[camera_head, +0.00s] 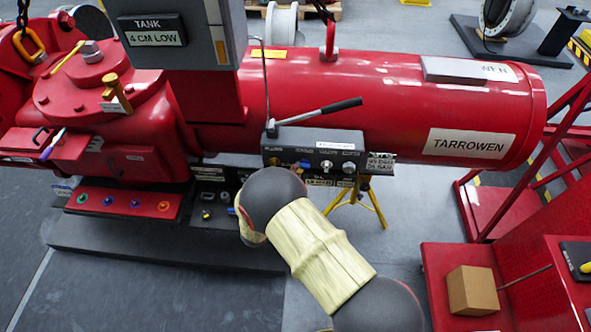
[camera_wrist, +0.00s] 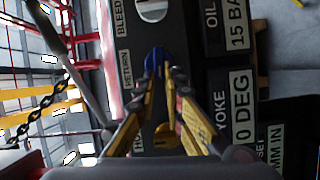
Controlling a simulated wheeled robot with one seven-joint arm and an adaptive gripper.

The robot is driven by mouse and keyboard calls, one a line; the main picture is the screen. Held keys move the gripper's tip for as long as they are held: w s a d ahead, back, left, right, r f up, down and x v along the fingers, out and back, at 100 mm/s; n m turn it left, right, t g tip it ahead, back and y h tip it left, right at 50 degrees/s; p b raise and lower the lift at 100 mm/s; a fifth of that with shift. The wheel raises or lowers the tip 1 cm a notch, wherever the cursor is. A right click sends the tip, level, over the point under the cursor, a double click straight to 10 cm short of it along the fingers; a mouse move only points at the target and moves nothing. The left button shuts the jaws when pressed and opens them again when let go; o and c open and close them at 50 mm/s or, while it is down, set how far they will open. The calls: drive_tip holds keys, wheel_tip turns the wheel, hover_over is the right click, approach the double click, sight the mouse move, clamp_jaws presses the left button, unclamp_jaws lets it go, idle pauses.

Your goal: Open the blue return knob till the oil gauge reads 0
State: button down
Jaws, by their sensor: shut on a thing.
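The blue return knob (camera_wrist: 156,60) sits on a dark panel beside a RETURN label in the wrist view. My gripper (camera_wrist: 160,72) has its yellow-and-grey fingers closed on the knob. The oil gauge display (camera_wrist: 238,30) shows OIL and 15 BA, with the rest cut off by the picture edge. In the head view the grey valve block (camera_head: 318,145) carries a row of small knobs. A blue spot at the block's lower edge appears to be the return knob (camera_head: 304,165). My dark, round wrist hides the fingers there.
A pump lever (camera_head: 318,112) with a black grip rises above the valve block. Yoke display (camera_wrist: 242,108) shows 0 DEG. A TANK sign (camera_head: 152,30) reads 4 CM LOW. A red cart (camera_head: 470,255) with a brown box (camera_head: 473,290) stands at the right.

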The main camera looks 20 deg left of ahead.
drive_tip(key=shift+f+n, duration=0.1)
drive_tip(key=shift+n, duration=0.2)
drive_tip(key=c, duration=1.9)
unclamp_jaws()
drive_tip(key=s, duration=0.4)
drive_tip(key=s+a, duration=0.1)
drive_tip(key=s, duration=0.3)
drive_tip(key=s+a, duration=0.1)
drive_tip(key=s, duration=0.3)
drive_tip(key=shift+w, duration=0.1)
